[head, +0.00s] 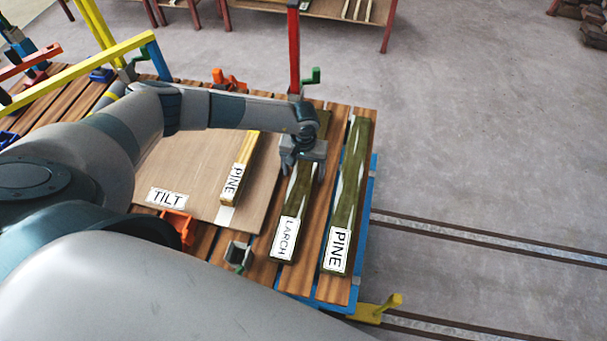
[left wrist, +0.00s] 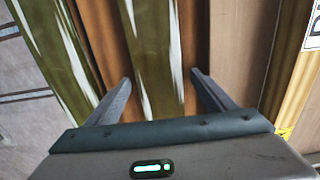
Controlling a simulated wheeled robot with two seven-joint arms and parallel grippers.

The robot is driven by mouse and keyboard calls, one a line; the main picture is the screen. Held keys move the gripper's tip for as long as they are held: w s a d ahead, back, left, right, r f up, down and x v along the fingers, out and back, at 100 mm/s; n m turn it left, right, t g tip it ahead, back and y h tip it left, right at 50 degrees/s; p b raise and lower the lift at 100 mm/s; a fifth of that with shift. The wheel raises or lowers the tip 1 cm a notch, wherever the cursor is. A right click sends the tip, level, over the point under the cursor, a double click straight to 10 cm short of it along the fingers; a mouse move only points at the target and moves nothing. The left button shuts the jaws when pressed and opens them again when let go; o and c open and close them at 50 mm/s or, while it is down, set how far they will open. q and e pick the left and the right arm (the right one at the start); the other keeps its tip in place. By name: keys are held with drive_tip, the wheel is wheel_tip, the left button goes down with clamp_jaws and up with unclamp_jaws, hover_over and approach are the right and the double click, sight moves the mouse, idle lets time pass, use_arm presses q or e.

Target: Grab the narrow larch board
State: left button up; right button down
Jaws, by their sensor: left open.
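The larch board (head: 298,203) is a narrow green-brown length with a white LARCH label at its near end. It lies lengthwise on the slatted wooden table. My left gripper (head: 302,168) is over the board's middle, hiding part of it. In the left wrist view the larch board (left wrist: 156,45) runs between the two spread fingers of my left gripper (left wrist: 163,92), one on each side, with gaps visible. The gripper is open and empty. Whether the fingertips reach down beside the board is hard to tell. My right gripper is not in view.
A similar green PINE board (head: 347,190) lies close on the right. To the left, a wide TILT panel (head: 190,170) carries a small yellowish PINE piece (head: 238,172). A red post (head: 293,50) and green clamp (head: 311,76) stand at the far end. A grey-green clamp (head: 238,256) sits near.

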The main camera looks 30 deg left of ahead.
sight(305, 175)
use_arm(q)
drive_tip(key=c, duration=1.6)
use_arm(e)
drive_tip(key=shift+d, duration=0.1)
use_arm(q)
drive_tip(key=shift+r, duration=0.15)
drive_tip(key=shift+c, duration=0.2)
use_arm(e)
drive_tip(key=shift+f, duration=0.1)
